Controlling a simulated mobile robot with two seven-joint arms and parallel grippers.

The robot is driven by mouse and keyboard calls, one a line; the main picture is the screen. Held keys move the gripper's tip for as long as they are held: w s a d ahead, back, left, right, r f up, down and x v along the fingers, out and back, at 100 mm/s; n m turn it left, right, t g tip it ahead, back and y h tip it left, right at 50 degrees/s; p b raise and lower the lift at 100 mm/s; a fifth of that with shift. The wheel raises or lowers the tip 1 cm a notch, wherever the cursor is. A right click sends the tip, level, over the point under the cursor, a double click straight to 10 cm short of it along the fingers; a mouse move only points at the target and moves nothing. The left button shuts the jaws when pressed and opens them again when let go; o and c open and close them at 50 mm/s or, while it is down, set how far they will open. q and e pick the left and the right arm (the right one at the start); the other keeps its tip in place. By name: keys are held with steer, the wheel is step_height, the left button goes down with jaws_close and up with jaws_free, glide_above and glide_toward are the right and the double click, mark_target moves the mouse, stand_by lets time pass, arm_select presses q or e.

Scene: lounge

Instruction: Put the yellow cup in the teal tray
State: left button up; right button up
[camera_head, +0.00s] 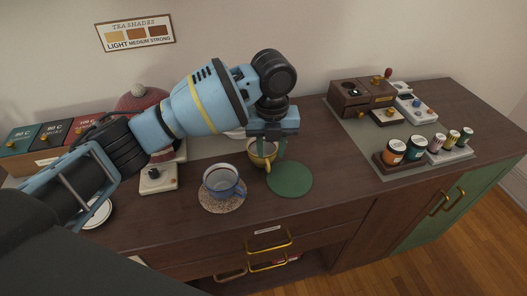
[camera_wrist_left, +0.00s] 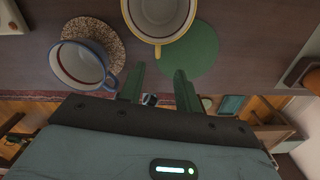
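The yellow cup (camera_head: 259,160), pale inside with a yellow rim, stands upright on the dark wooden counter. It also shows at the top of the left wrist view (camera_wrist_left: 160,14), with its handle toward my gripper. My left gripper (camera_head: 270,153) is right at the cup and partly covers it. In the left wrist view its two green fingers (camera_wrist_left: 158,72) are spread, with the cup's handle (camera_wrist_left: 157,49) just ahead between them; contact cannot be told. I cannot make out a clear teal tray; a flat round green piece (camera_head: 291,181) lies right of the cup. My right gripper is not in view.
A blue-rimmed cup (camera_head: 220,182) stands on a speckled round coaster (camera_head: 222,204) left of the yellow cup. A grey mat (camera_head: 365,140) with small jars and wooden boxes is at the right. Tea boxes (camera_head: 50,135) stand at the left. The counter's front edge is close.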

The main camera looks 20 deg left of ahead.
mark_target(269, 164)
arm_select(q)
step_height(269, 164, down, 2)
steer(key=shift+w+f, duration=0.15)
steer(key=shift+f, duration=0.1)
steer(key=shift+a+f, duration=0.2)
steer(key=shift+f, duration=2.35)
jaws_close()
